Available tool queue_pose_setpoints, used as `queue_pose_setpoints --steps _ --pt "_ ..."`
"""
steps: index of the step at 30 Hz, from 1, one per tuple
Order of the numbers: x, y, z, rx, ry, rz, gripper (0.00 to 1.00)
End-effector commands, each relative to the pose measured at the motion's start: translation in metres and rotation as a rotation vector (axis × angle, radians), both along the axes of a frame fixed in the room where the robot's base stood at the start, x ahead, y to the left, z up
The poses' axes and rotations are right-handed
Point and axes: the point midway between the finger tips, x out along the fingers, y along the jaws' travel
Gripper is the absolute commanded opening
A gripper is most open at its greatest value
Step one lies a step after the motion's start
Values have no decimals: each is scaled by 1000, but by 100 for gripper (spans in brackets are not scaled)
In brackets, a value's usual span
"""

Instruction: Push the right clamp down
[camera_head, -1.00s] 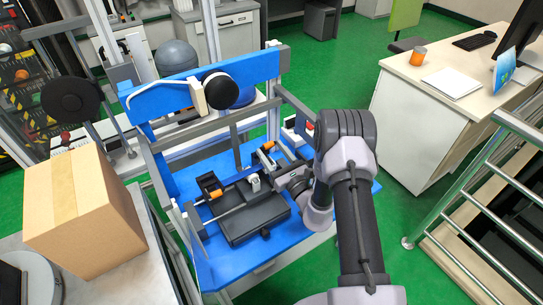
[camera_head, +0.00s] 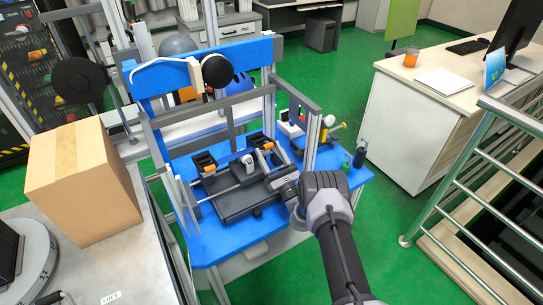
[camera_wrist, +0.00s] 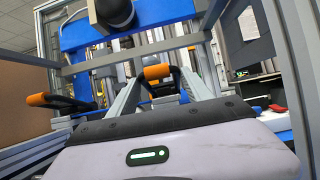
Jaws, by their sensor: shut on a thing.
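The blue drop tower station (camera_head: 225,237) holds a black plate (camera_head: 240,204) on rails. The right clamp (camera_head: 267,147), with an orange-tipped black handle, stands at the back right of the plate. It also shows in the wrist view (camera_wrist: 157,73), ahead of my gripper and between its fingers. The left clamp (camera_head: 209,168) is at the plate's left; its orange handle (camera_wrist: 38,99) is at left in the wrist view. My gripper (camera_head: 272,172) reaches in from the right and is shut on what looks like the right clamp's handle. The exact contact is hidden.
Grey uprights and a crossbar (camera_head: 297,95) frame the station close to my arm. A black round weight (camera_head: 218,71) hangs above. A cardboard box (camera_head: 82,185) stands at left. A yellow-and-black tool (camera_head: 337,127) lies at the back right. A steel railing (camera_head: 470,170) stands at right.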

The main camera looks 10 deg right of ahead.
Motion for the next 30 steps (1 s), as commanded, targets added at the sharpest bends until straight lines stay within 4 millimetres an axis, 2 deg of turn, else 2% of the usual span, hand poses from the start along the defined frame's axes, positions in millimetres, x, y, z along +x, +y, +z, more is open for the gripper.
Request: queue_pose_setpoints --steps 17,18,19,30 --pt "5 2 -2 6 -28 3 0" --pt "5 2 -2 6 -28 3 66" --pt "5 2 -2 6 -28 3 71" --pt "1 -1 -4 7 -26 2 71"
